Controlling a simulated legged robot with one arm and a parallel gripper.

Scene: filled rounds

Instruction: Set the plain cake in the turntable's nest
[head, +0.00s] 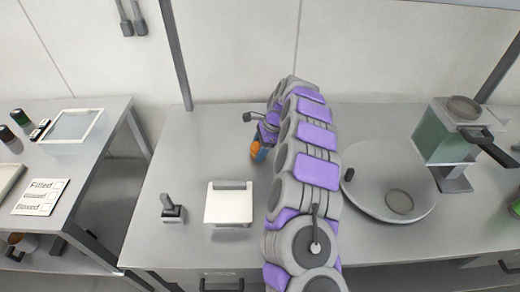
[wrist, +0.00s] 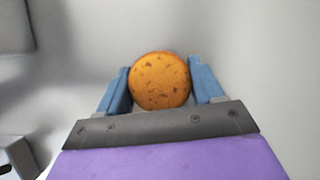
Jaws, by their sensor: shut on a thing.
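The plain cake (wrist: 160,82) is a round orange-brown piece with darker specks, seen in the wrist view between the two blue fingers. My gripper (wrist: 160,85) is shut on it. In the head view the cake (head: 255,149) shows as a small orange patch beside my gripper (head: 261,154), over the bench left of my arm. The turntable (head: 365,195) is a large grey disc on the right of the bench. A round recess, seemingly its nest (head: 399,202), shows near its front right and looks empty. My arm hides the turntable's left edge.
A white-topped block (head: 229,204) and a small dark-handled tool (head: 172,208) stand on the bench left of my arm. A green container with a dark handle (head: 440,135) stands behind the turntable on the right.

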